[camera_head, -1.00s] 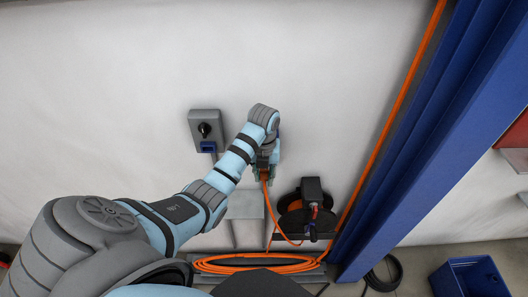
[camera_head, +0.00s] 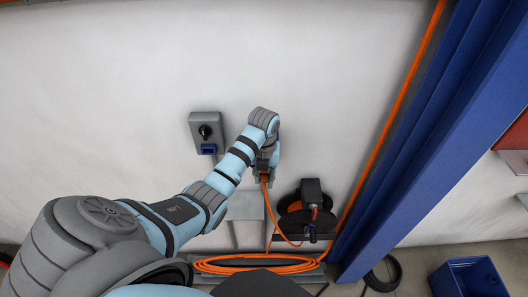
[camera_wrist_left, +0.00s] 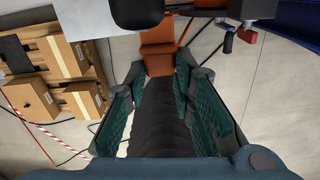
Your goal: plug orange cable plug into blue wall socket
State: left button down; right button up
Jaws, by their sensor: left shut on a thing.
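The blue wall socket (camera_head: 208,149) sits at the bottom of a grey switch box with a black knob on the white wall, left of my left gripper. My left gripper (camera_head: 264,175) is below and to the right of the socket, apart from it. In the left wrist view its green-padded fingers (camera_wrist_left: 157,80) are shut on the orange plug (camera_wrist_left: 157,58). A black ribbed part (camera_wrist_left: 158,115) lies between the fingers. The orange cable (camera_head: 270,208) hangs down from the gripper. My right gripper is not in view.
A dark cable reel (camera_head: 307,208) is right of the gripper. Coiled orange cable (camera_head: 258,265) lies below on a grey base. A blue column (camera_head: 430,140) stands at the right, with a blue crate (camera_head: 470,279) beyond it. The wall between gripper and socket is clear.

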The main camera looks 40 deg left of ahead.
pick_arm(q)
jog(key=shift+w+a+r+b, duration=0.1)
jog(key=shift+w+a+b, duration=0.6)
jog(key=shift+w+a, duration=0.4)
dwell(0.6)
jog(key=c, duration=1.3)
grip_release()
jog(key=shift+w+d, duration=0.1)
jog(key=shift+d, duration=0.05)
jog(key=shift+s+d+p, duration=0.85)
jog(key=shift+s+d, duration=0.05)
jog(key=shift+s, duration=0.25)
jog(key=shift+s+d, duration=0.95)
jog(key=shift+s, duration=0.3)
